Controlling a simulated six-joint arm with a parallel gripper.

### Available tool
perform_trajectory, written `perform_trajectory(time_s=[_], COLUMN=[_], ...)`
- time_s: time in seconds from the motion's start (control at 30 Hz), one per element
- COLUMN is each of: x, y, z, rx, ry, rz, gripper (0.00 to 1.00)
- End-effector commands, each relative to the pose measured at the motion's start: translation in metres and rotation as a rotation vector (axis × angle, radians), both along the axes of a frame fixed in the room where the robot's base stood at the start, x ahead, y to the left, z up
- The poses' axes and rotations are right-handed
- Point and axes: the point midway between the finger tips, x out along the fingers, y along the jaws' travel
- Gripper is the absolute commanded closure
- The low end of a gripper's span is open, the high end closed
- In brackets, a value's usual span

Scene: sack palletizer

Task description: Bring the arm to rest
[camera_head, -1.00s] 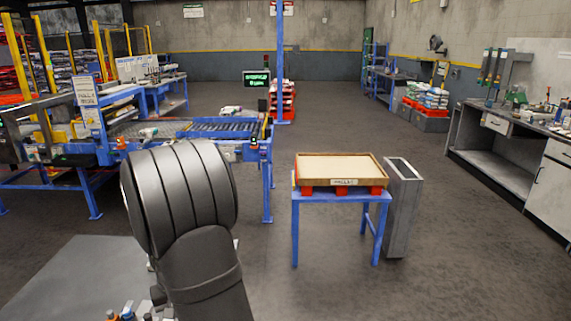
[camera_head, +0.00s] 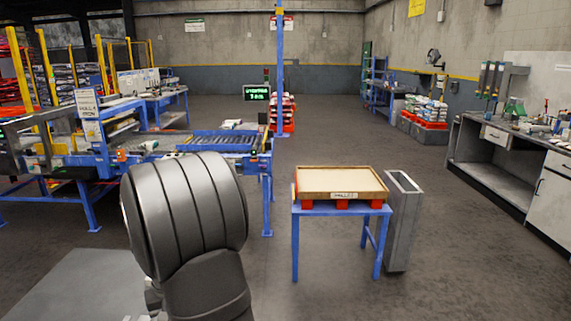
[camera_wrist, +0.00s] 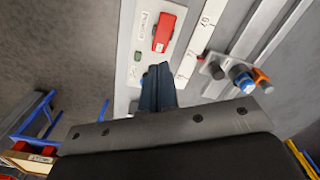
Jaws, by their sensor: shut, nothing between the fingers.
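My gripper (camera_wrist: 158,88) shows in the wrist view as dark fingers closed together with nothing between them. It points over a pale panel (camera_wrist: 135,50) that carries a red block (camera_wrist: 164,32) and a green mark; I cannot tell how far above it the fingertips are. In the head view my dark, ribbed arm link fills the lower left centre, and the gripper cannot be seen there.
A conveyor (camera_head: 215,140) is behind my arm at left. A workbench (camera_head: 500,150) stands at right. Floor between is clear.

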Motion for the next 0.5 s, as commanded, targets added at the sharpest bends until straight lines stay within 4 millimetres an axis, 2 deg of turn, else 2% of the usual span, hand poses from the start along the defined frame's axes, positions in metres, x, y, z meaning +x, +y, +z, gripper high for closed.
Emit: perform_trajectory(time_s=[0.3, 0.5], x=[-0.001, 0.0], y=[0.0, 0.0], z=[-0.046, -0.063], rx=[-0.002, 0.0], ry=[0.003, 0.001], rz=[0.0, 0.0], gripper=[1.0, 1.0])
